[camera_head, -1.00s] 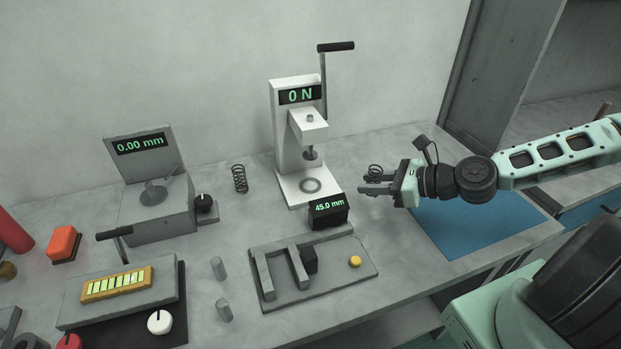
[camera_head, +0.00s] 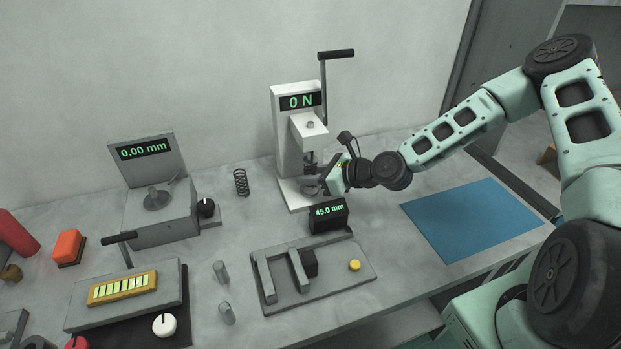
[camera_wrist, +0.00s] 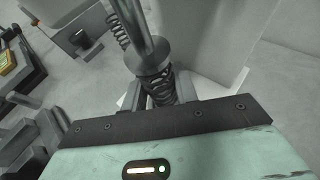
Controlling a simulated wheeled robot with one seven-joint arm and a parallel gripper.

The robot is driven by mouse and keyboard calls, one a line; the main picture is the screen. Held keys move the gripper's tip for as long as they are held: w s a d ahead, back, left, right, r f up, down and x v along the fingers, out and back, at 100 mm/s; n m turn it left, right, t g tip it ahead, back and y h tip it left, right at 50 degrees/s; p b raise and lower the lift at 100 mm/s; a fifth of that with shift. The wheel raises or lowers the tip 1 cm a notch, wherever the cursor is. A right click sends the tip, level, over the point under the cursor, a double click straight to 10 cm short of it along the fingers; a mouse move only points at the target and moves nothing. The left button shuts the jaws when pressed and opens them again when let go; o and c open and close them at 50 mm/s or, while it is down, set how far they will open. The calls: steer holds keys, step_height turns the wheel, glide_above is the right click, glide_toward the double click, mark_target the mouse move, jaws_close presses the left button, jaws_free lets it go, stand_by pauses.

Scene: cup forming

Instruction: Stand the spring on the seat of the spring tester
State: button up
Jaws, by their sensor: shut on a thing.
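The white spring tester (camera_head: 287,145) stands at the back of the bench, its display reading 0 N. My gripper (camera_head: 312,182) is over its base (camera_head: 300,207), under the plunger. In the wrist view the gripper (camera_wrist: 160,92) is shut on a dark coil spring (camera_wrist: 160,86), which sits between the fingers right under the plunger disc (camera_wrist: 150,58). The spring looks roughly upright. The ring seat is hidden behind my gripper, and I cannot tell whether the spring touches it.
A second spring (camera_head: 241,182) stands on the bench left of the tester; it also shows in the wrist view (camera_wrist: 118,30). A black 45.0 mm display box (camera_head: 328,217) stands close in front of the tester. The lever (camera_head: 336,54) is raised. A blue mat (camera_head: 475,220) lies clear at right.

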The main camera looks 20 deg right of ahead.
steer(key=shift+f, duration=0.8)
steer(key=shift+f, duration=0.2)
steer(key=o, duration=0.9)
steer(key=shift+o, duration=0.2)
steer(key=shift+r, duration=0.15)
steer(key=shift+s+d+r, duration=0.1)
steer(key=shift+d, duration=0.05)
steer(key=v, duration=1.1)
steer(key=shift+s+d+b, duration=0.25)
steer(key=shift+b, duration=0.1)
